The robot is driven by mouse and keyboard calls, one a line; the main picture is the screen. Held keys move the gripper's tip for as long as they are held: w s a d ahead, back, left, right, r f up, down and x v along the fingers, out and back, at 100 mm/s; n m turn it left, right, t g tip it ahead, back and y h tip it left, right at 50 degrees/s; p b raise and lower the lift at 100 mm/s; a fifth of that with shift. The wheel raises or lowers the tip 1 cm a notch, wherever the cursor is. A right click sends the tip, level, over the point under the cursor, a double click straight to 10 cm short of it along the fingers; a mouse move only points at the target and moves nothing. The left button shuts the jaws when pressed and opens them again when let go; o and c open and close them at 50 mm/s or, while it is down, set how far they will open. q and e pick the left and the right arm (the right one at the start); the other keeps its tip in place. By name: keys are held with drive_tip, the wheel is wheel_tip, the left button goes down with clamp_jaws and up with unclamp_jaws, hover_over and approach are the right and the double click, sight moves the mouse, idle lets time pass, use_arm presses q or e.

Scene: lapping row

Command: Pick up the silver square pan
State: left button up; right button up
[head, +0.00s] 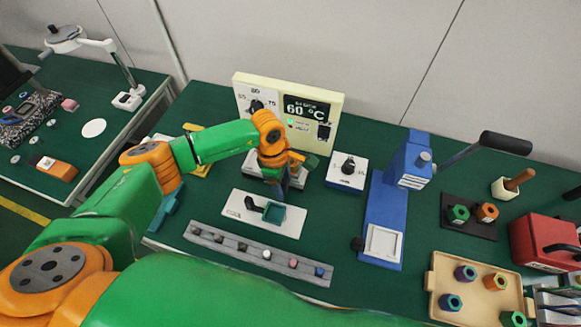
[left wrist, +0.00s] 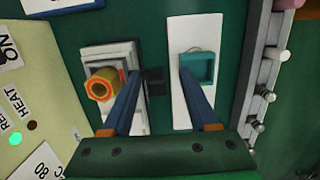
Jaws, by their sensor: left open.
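The silver square pan (left wrist: 110,66) sits on a pale square base in the left wrist view. An orange hexagonal piece (left wrist: 99,86) stands in it, and a black handle (left wrist: 153,81) sticks out to its right. My left gripper (left wrist: 160,74) is open, its two blue fingers pointing down with the black handle between their tips in the picture. I cannot tell whether they touch it. In the head view my left gripper (head: 278,183) hangs over the pan and hides most of it. My right gripper is not in view.
A white plate with a teal square holder (head: 273,213) lies just in front. A temperature display box (head: 290,108) stands close behind. A blue press (head: 388,210) and a white dial box (head: 347,171) are to the right. A grey strip with several small pegs (head: 258,252) runs along the front.

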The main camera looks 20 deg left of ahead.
use_arm(q)
drive_tip(key=shift+w+f, duration=0.2)
drive_tip(key=shift+w, duration=0.05)
drive_tip(key=shift+s+r, duration=0.1)
drive_tip(key=shift+s, duration=0.1)
clamp_jaws()
drive_tip(key=shift+w, duration=0.1)
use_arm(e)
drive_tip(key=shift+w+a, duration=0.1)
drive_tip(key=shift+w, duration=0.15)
use_arm(q)
drive_tip(key=shift+r, duration=0.1)
